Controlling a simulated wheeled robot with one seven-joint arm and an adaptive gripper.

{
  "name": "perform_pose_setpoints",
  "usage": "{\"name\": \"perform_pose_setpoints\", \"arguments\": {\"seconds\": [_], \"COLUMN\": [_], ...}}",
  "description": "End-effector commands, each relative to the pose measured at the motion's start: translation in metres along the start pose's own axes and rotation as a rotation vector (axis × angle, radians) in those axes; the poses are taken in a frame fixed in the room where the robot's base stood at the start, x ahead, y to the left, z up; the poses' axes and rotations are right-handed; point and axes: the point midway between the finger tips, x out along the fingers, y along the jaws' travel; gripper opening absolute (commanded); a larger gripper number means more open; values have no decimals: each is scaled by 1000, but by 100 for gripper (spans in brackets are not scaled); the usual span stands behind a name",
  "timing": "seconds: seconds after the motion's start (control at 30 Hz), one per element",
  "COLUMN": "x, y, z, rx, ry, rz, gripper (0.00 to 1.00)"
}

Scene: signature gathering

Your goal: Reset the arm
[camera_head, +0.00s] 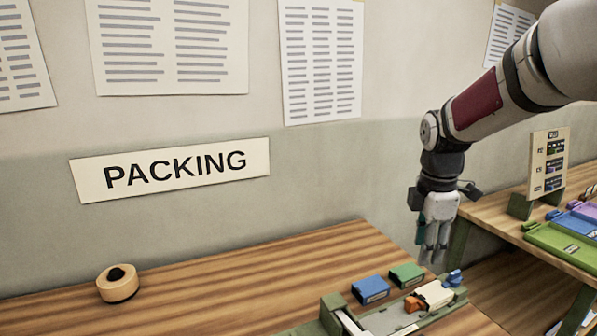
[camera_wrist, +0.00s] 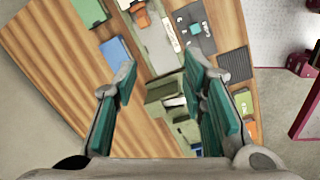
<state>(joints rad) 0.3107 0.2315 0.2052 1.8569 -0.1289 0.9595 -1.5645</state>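My arm reaches in from the upper right in the head view. My gripper (camera_head: 433,252) hangs from it, fingers pointing down, above the right end of the wooden table (camera_head: 240,275). In the wrist view my gripper (camera_wrist: 163,75) has its two green-padded fingers spread wide apart. Nothing is between them, so it is open and empty. Below and beyond the fingers lie a blue box (camera_wrist: 115,50), a green box (camera_wrist: 90,10) and a grey tray (camera_wrist: 160,48).
In the head view, the blue box (camera_head: 371,290) and green box (camera_head: 406,274) stand behind a tray holding an orange piece (camera_head: 413,303) and white piece (camera_head: 436,294). A round tan-and-black object (camera_head: 118,284) sits left. A second table with a green tray (camera_head: 562,246) and sign (camera_head: 549,163) is right.

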Motion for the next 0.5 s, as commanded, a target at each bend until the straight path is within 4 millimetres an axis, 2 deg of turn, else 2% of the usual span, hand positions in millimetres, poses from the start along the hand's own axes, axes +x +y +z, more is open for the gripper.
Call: {"name": "perform_pose_setpoints", "arguments": {"seconds": [0.03,0.2,0.4,0.5], "x": [-18,-58,-90,-99], "y": [-14,-62,-123,-155], "z": [-6,-21,-35,-41], "rx": [76,381,745,927], "ry": [-10,-7,49,97], "rz": [25,97,177,208], "gripper": [38,38,38,38]}}
